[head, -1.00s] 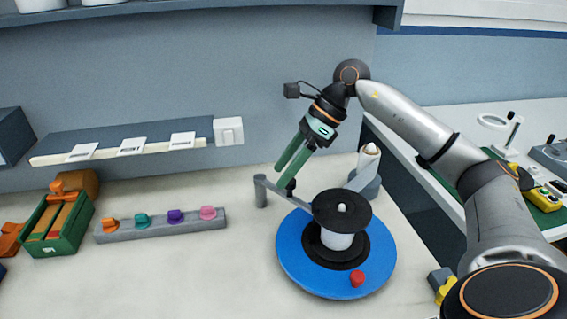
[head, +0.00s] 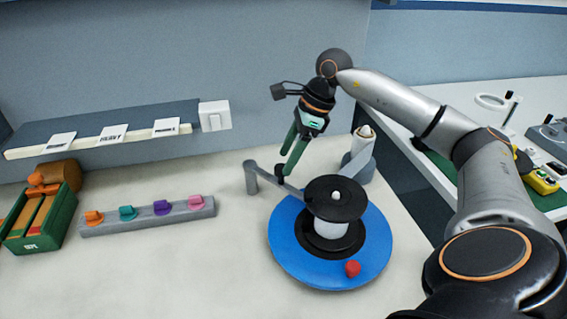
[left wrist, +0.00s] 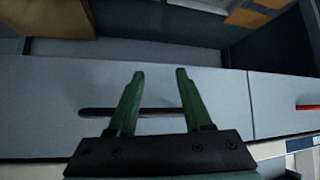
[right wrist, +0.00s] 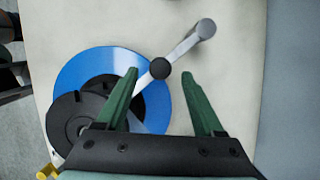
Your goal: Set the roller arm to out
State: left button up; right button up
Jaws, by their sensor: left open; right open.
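The roller arm (head: 268,178) is a grey bar on an upright post at the left rear of the blue disc (head: 283,262). It slopes from the post toward the black spool (head: 336,199). In the right wrist view the bar (right wrist: 187,45) carries a round black knob (right wrist: 160,68), which appears between my fingertips. My right gripper (head: 286,171) is open and points down over the bar. I cannot tell whether the fingers touch the knob. My left gripper (left wrist: 154,75) is open and empty in the left wrist view, in front of a pale panel with a dark handle (left wrist: 135,112).
A red knob (head: 353,268) sits on the disc's front. A grey rail (head: 150,217) with coloured pegs and a green box (head: 45,230) lie left. A labelled shelf (head: 90,140) is behind. The front table is clear.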

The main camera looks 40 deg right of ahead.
aim_at(277, 178)
jog(key=shift+x, duration=1.45)
grip_shut()
dwell(0.4)
